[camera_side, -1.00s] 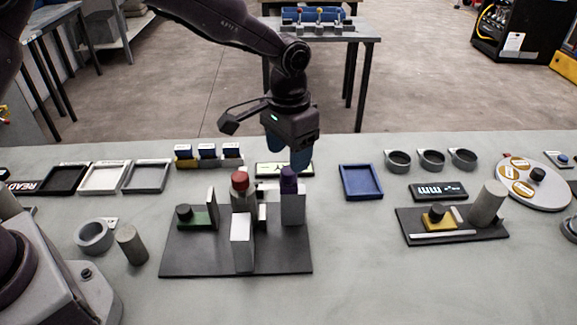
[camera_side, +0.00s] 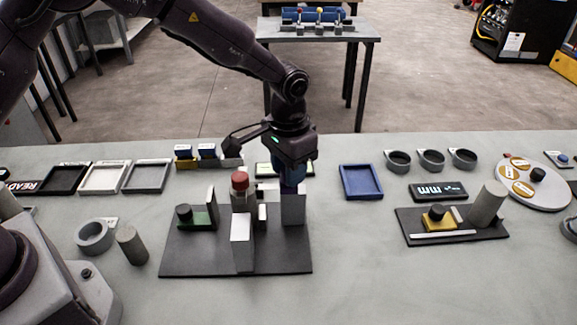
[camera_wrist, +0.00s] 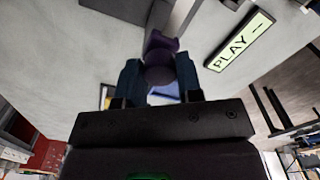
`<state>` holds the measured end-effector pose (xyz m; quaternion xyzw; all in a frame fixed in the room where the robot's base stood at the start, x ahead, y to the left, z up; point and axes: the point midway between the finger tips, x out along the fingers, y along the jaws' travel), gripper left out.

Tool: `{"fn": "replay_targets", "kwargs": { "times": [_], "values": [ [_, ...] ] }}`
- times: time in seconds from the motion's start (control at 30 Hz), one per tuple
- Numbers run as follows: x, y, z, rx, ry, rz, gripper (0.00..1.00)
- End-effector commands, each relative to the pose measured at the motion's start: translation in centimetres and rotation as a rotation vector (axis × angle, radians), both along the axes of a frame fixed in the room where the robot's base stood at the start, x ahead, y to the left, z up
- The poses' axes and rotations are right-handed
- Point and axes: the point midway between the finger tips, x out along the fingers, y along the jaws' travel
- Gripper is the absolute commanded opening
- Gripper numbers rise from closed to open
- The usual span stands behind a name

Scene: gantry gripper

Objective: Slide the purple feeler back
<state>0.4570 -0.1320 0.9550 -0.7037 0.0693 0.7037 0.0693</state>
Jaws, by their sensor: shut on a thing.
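The purple feeler (camera_side: 289,188) sits at the grey block (camera_side: 293,208) on the right side of the dark fixture plate (camera_side: 200,262). My gripper (camera_side: 291,180) is over it from above, shut on it, and hides most of it in the side view. In the wrist view the purple feeler (camera_wrist: 160,72) shows between the two blue fingers of my gripper (camera_wrist: 160,80). A red-topped post (camera_side: 240,182) stands just left of it on the same plate. A white block (camera_side: 242,242) stands in front, and a green piece with a dark knob (camera_side: 186,213) is at the left.
Behind the plate lies a light sign, reading PLAY in the wrist view (camera_wrist: 240,40). A blue tray (camera_side: 361,181) lies to the right. A second dark plate (camera_side: 470,237) with a grey cylinder is farther right. The table between the two plates is clear.

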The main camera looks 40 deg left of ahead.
Motion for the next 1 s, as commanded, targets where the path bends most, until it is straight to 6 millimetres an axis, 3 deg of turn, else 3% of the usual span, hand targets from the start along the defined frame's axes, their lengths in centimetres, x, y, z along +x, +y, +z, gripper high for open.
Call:
{"fn": "replay_targets", "kwargs": {
  "times": [0.5, 0.53, 0.63, 1.0],
  "values": [
    [1.6, -1.5, 0.1, -0.003, -0.006, 0.000, 0.00],
    [1.6, -1.5, 0.1, -0.004, -0.007, -0.001, 0.38],
    [1.5, -1.5, 0.1, -0.003, -0.005, -0.001, 0.59],
    [1.5, -1.5, 0.8, -0.002, -0.005, 0.000, 0.59]
  ]
}}
